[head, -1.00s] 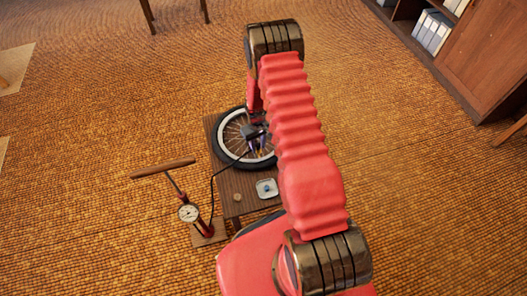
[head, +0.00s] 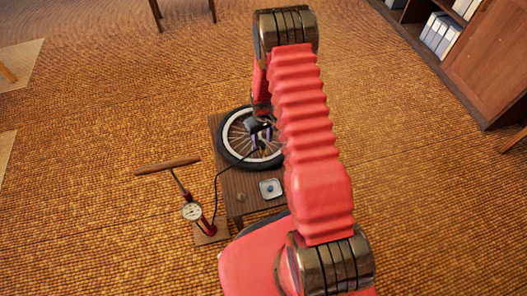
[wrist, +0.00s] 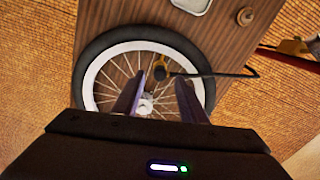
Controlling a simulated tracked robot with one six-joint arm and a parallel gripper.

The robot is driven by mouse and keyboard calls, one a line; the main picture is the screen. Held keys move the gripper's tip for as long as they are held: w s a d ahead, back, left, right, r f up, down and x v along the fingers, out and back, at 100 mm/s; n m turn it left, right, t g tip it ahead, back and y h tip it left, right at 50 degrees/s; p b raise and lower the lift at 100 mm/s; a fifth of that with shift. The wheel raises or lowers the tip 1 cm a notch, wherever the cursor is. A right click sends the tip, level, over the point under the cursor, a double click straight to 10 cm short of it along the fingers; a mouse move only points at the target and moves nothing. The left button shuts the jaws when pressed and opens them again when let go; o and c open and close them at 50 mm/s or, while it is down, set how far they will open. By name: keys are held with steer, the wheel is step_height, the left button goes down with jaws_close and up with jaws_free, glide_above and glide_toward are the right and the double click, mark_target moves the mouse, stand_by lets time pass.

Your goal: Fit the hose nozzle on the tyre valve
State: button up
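The wheel, with a black tyre (wrist: 92,54) and white rim, lies flat on a low wooden stand; it also shows in the head view (head: 226,152). The hose nozzle (wrist: 161,72), dark with a brass-coloured end, is over the spokes, with its black hose leading right. My gripper (wrist: 160,76) is open, its two fingers over the wheel on either side of the nozzle, with gaps showing. In the head view my gripper (head: 261,138) is over the wheel, partly hidden by my arm. I cannot make out the tyre valve.
A floor pump (head: 192,211) with a gauge and wooden handle stands left of the stand (head: 236,184). A small tray (head: 270,188) and a small round brass piece (wrist: 245,16) are on the stand. A wooden shelf unit (head: 490,70) is at the right. Open floor surrounds the stand.

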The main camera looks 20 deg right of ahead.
steer(key=shift+r, duration=1.6)
